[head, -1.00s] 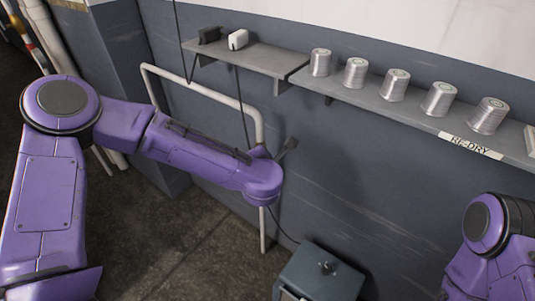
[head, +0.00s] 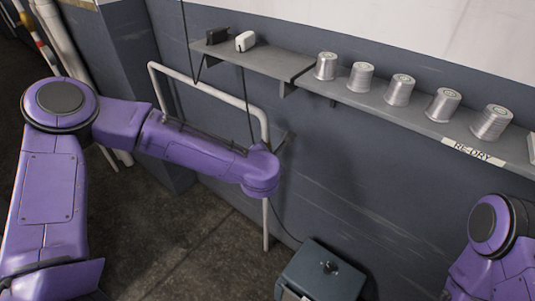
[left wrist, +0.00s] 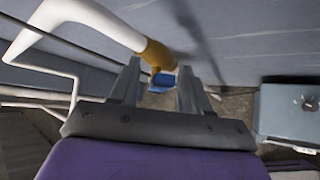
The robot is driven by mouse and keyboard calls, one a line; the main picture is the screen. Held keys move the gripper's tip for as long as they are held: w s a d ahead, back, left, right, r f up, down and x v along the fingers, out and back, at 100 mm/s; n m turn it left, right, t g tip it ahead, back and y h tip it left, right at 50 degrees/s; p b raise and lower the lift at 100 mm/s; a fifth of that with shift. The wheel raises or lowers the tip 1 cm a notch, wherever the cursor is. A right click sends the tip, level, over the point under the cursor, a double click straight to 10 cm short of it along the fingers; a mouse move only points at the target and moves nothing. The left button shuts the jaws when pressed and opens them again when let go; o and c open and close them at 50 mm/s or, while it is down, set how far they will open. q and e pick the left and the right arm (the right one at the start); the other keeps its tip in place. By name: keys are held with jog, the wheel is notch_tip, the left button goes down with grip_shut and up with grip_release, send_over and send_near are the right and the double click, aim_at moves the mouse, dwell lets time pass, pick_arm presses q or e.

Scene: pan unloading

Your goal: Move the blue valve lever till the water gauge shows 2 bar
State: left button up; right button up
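The blue valve lever (left wrist: 161,82) shows in the left wrist view below a brass-yellow valve (left wrist: 157,54) at the end of a white pipe (left wrist: 95,18). My left gripper (left wrist: 160,68) is open, its two grey fingers either side of the lever in the picture. I cannot tell whether the lever is between the fingers or just beyond them. In the head view my left wrist covers the lever and valve. The white pipe (head: 212,90) runs along the wall there. No water gauge is visible in either view. My right gripper is out of view.
A grey box (head: 321,272) stands at the wall's foot, also at the right of the left wrist view (left wrist: 285,112). A wall shelf (head: 420,118) above holds several silver cans (head: 400,90). Open floor (head: 190,245) lies left of the box.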

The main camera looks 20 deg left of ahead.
pick_arm(q)
jog(key=v, duration=1)
jog(key=shift+s+r, duration=0.15)
jog(key=shift+s, duration=0.1)
